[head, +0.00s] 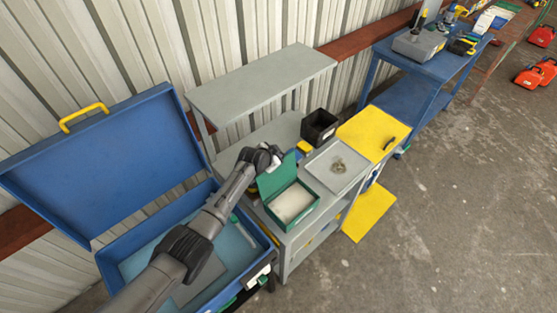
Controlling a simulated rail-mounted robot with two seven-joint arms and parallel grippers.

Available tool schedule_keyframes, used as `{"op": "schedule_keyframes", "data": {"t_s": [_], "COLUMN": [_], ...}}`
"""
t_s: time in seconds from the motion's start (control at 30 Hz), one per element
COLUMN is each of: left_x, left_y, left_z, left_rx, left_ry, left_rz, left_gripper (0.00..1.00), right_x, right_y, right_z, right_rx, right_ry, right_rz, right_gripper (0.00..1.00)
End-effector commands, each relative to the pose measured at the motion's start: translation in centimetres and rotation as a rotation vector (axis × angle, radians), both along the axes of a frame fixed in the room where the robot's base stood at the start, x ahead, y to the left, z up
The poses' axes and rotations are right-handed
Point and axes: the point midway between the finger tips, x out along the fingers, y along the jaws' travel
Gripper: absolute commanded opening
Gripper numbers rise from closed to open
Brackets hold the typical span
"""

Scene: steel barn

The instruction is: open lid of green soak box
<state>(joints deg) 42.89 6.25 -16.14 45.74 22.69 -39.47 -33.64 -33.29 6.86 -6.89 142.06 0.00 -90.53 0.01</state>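The green soak box (292,222) sits on the grey workbench in the middle of the head view. Its lid (277,176) stands raised at the box's back left side, and pale white contents (292,202) show inside. My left arm comes in from the lower left, and its dark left gripper (270,160) is at the upper left edge of the lid. It looks touching or very close to the lid; I cannot tell which. The fingers are small and partly hidden, so their opening is unclear. My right gripper is not in view.
A grey tray (318,170) holding a small ring-shaped item is right of the box. A black bin (319,127) and a yellow panel (366,133) are beyond. A large open blue case (107,260) is at left, under my arm.

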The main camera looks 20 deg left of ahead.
Motion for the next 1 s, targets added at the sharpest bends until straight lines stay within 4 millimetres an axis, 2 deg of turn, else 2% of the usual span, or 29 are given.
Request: {"op": "schedule_keyframes", "data": {"t_s": [0.03,0.47,0.5,0.73,1.0], "left_x": [-0.24,-0.28,-0.29,-0.27,-0.3], "left_y": [-0.07,-0.11,-0.12,-0.17,-0.25], "left_z": [-0.69,-0.79,-0.81,-0.75,-0.81], "left_rx": [0.001,0.001,0.001,0.0,-0.001], "left_ry": [0.011,0.014,0.014,0.012,0.013], "left_rz": [-0.001,-0.003,-0.003,-0.004,-0.005], "left_gripper": [0.0,0.0,0.15,0.37,0.38], "right_x": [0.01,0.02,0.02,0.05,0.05], "right_y": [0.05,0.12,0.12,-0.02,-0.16], "right_z": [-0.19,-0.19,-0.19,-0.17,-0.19], "right_rx": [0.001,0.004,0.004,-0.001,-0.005], "right_ry": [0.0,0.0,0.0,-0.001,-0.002], "right_rz": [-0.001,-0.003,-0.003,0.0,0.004], "right_gripper": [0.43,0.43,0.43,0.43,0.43]}}
